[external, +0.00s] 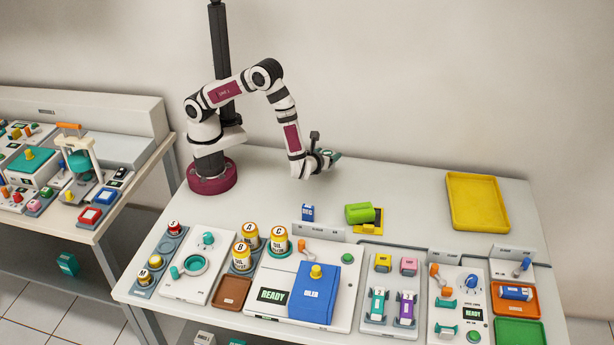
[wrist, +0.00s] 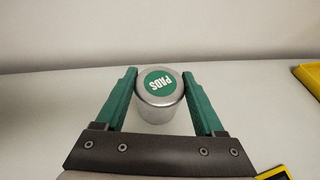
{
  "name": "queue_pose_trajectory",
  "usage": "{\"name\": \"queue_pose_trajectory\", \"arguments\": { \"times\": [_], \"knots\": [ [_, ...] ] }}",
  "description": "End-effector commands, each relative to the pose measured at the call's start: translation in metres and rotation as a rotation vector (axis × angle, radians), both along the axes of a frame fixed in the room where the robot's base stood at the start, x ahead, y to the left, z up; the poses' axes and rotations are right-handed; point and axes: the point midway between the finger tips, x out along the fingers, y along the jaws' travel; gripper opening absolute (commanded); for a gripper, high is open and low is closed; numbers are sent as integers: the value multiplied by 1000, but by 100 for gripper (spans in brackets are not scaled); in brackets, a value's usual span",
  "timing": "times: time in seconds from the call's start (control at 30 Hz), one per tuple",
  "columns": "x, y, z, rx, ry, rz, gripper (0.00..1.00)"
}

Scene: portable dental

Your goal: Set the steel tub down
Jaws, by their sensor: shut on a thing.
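In the external view my gripper (external: 328,157) is at the back of the table, right of my arm's base. The tub is hard to make out there, mostly hidden by the gripper. I cannot tell whether its bottom touches the table.
The white table (external: 400,195) is bare around the gripper. A yellow tray (external: 478,202) lies at the back right. Several stations fill the front.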

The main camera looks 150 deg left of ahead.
Motion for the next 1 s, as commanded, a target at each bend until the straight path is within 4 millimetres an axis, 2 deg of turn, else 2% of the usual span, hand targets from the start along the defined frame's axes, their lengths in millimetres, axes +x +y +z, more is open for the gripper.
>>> {"name": "queue_pose_trajectory", "arguments": {
  "times": [0.1, 0.2, 0.3, 0.63, 0.67, 0.8, 1.0],
  "knots": [
    [-5, 8, -13, -3, 2, 0, 8],
    [-5, 8, -34, -2, 3, -1, 8],
    [-4, 8, -45, -1, 1, -2, 8],
    [-4, 8, -48, 0, 0, -1, 8],
    [-4, 8, -48, 0, 0, -1, 76],
    [-4, 8, -48, 0, 0, -1, 100],
    [-4, 8, -48, 0, 0, -1, 100]
  ]
}}
